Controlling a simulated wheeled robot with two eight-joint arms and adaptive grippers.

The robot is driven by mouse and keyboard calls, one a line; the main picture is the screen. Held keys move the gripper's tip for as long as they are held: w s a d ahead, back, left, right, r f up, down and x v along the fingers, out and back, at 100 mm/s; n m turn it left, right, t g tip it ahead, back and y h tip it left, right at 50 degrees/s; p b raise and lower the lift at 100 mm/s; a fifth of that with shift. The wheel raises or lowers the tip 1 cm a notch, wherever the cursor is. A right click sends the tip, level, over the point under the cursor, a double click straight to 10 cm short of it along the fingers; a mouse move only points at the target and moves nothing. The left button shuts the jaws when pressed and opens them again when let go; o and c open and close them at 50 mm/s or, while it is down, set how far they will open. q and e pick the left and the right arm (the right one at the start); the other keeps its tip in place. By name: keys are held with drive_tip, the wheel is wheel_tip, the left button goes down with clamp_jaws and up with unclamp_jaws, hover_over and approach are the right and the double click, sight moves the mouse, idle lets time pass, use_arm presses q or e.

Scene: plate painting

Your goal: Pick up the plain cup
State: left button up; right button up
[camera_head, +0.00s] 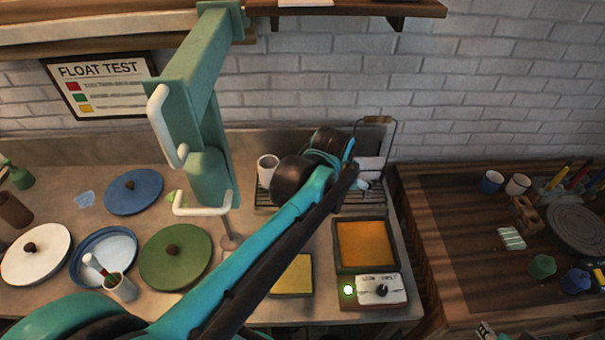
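A plain white cup (267,166) stands upright on the left end of a dark wire rack (263,199) at the back of the counter. My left arm crosses the middle of the view from the lower left, and its dark wrist covers part of the rack just right of this cup.
A green press-like stand (207,130) with white handles rises left of the rack. Coloured round lids (175,257) and a small cup with a brush (120,288) are on the left counter. A control box (367,291) is front right. Another white cup (517,184) stands on the wooden table.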

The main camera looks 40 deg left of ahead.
use_arm(q)
drive_tip(key=w+a+f+n+g+p, duration=0.25)
drive_tip(key=w+a+n, duration=0.35)
drive_tip(key=w+a, duration=0.45)
drive_tip(key=a+f+n+g, duration=0.2)
drive_tip(key=a+f+n, duration=0.2)
drive_tip(key=a+f, duration=0.6)
drive_tip(key=shift+h, duration=0.4)
drive_tip(key=f, duration=0.2)
drive_tip(key=f+b, duration=0.1)
drive_tip(key=a+f+b, duration=0.1)
drive_tip(key=f, duration=0.1)
drive_tip(key=shift+w+f, duration=0.35)
drive_tip(key=shift+w, duration=0.05)
drive_tip(key=shift+r, duration=0.1)
drive_tip(key=shift+c, duration=0.6)
drive_tip(key=c, duration=1.4)
